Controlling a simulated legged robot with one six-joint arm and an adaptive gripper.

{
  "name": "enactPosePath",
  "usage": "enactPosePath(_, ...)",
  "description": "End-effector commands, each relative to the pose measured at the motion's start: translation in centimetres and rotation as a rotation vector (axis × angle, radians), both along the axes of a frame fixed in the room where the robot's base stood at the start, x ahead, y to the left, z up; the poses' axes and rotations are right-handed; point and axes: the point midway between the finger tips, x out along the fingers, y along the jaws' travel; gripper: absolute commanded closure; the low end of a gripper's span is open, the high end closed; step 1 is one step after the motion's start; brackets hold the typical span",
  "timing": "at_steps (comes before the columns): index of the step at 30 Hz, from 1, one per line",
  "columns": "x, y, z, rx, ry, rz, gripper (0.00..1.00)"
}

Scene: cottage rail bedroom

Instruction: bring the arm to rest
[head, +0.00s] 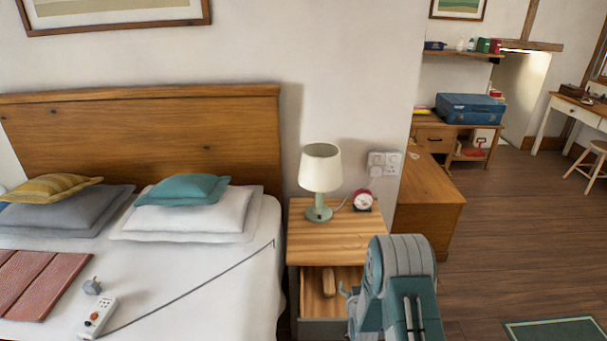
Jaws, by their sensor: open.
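My arm is folded at the lower middle of the head view, in front of the nightstand (300,250). A small part of my gripper (346,291) shows at the left of the arm, over the open drawer (318,326); the rest is hidden behind the arm links. What shows of it is open, and I see nothing held in it. A brown object (328,283) lies in the drawer, to the left of the gripper; I cannot tell what it is.
A lamp (320,172) and a red alarm clock (363,200) stand on the nightstand. The bed (215,285) fills the left, with a power strip (97,317) and its cord on it. A wooden chest (430,205) stands behind.

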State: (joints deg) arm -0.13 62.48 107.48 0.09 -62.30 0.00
Motion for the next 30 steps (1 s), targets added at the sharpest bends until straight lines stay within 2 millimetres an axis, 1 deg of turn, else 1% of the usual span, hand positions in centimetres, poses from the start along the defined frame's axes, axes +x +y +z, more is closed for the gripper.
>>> enactPosePath(1,0.5,0.0,2.2,0.0,0.012,0.0,0.17)
enactPosePath(4,0.8,0.0,5.6,0.0,0.054,0.0,0.17)
enactPosePath(7,0.6,0.0,9.0,0.0,0.098,0.0,0.17)
enactPosePath(11,-0.3,0.0,13.2,0.0,0.154,0.0,0.17)
enactPosePath(12,-0.6,0.0,14.5,0.0,0.171,0.0,0.17)
enactPosePath(14,-1.3,0.0,16.4,0.0,0.197,0.0,0.17)
enactPosePath(15,-1.9,0.0,17.7,0.0,0.214,0.0,0.17)
enactPosePath(18,-3.5,0.0,20.6,0.0,0.258,0.0,0.17)
enactPosePath(23,-6.7,0.0,24.9,0.0,0.327,0.0,0.17)
enactPosePath(26,-9.1,0.0,27.4,0.0,0.368,0.0,0.17)
enactPosePath(30,-13.0,-0.1,30.3,0.0,0.43,0.0,0.17)
